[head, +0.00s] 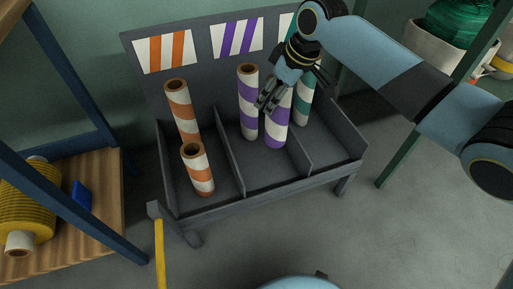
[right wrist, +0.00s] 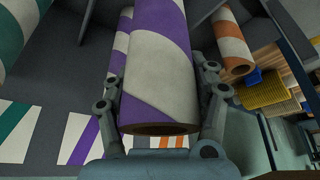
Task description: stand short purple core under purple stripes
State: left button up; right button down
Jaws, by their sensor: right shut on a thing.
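The short purple-and-white striped core (head: 277,126) is upright in my right gripper (head: 268,98), beside the tall purple core (head: 248,104). The right gripper is shut on it near its top; the right wrist view shows the core (right wrist: 160,75) between both fingers. Its lower end is over or in the middle compartment; I cannot tell whether it touches the floor. The purple-stripes panel (head: 238,38) is on the rack's back board above that compartment. The tall purple core also shows behind in the right wrist view (right wrist: 117,62). My left gripper is out of view.
The grey rack (head: 283,184) has low dividers. Two orange cores (head: 182,112) (head: 198,172) stand in the left compartment, a green core (head: 304,105) at the right. The middle compartment's front floor is clear. A wooden shelf with a yellow roll (head: 25,205) is at left.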

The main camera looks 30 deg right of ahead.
pick_arm(q)
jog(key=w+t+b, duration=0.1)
jog(key=b, duration=0.1)
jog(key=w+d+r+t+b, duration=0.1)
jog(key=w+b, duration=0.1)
jog(key=b, duration=0.1)
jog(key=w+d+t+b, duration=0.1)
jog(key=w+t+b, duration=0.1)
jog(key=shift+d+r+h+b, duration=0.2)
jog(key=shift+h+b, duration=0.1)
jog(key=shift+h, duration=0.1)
pick_arm(e)
notch_tip(320, 180, down, 14)
jog(key=a+n, duration=0.1)
jog(key=a, duration=0.1)
jog(key=shift+w+f+y, duration=0.25)
jog(key=shift+w+y, duration=0.05)
jog(key=shift+a, duration=0.1)
jog(key=shift+f, duration=0.1)
jog(key=shift+c, duration=1.5)
grip_release()
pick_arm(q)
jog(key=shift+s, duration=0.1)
